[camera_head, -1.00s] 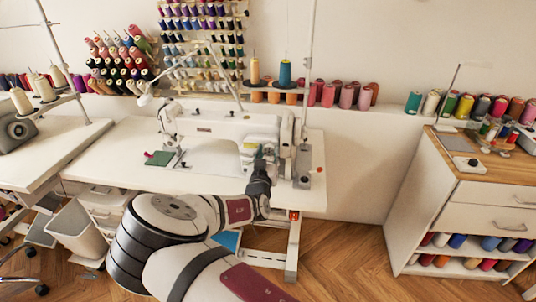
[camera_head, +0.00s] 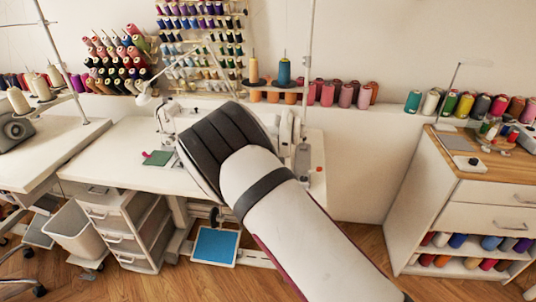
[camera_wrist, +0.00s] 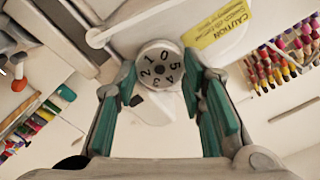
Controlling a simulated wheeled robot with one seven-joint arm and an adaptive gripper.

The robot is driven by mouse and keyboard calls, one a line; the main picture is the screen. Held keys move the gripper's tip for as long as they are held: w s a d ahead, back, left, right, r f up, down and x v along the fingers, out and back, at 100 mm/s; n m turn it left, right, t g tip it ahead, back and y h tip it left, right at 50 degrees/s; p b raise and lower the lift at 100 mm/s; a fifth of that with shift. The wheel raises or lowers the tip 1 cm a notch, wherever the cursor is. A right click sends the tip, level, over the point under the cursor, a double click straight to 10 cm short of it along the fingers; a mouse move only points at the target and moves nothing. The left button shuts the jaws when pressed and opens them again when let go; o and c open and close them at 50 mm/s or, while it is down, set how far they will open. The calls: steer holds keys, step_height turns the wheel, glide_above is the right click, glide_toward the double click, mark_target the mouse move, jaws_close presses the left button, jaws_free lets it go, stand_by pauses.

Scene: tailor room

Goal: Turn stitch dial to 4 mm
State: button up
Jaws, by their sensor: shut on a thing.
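The stitch dial (camera_wrist: 160,66) is a round, light-coloured knob with dark numerals in the wrist view. The 0 is near its top, 2 at the left, 3 and 4 toward the bottom and 5 at the right. My gripper (camera_wrist: 159,82) has a green-padded finger on each side of the dial and is shut on it. A small dark mark or part (camera_wrist: 136,100) shows by the left finger. The white sewing machine (camera_head: 172,108) is largely hidden behind my arm in the head view, which also hides the gripper and dial.
A yellow caution label (camera_wrist: 219,25) is on the machine beside the dial. The white sewing table (camera_head: 120,160) carries a green cloth piece (camera_head: 158,158). Thread spools (camera_head: 347,95) stand along the ledge behind. A wooden-topped cabinet (camera_head: 497,165) stands at the right, with open floor before it.

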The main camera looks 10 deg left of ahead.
steer(key=shift+m, duration=0.6)
steer(key=o, duration=1.1)
steer(key=shift+o, duration=0.2)
steer(key=s, duration=1.2)
steer(key=shift+a, duration=0.2)
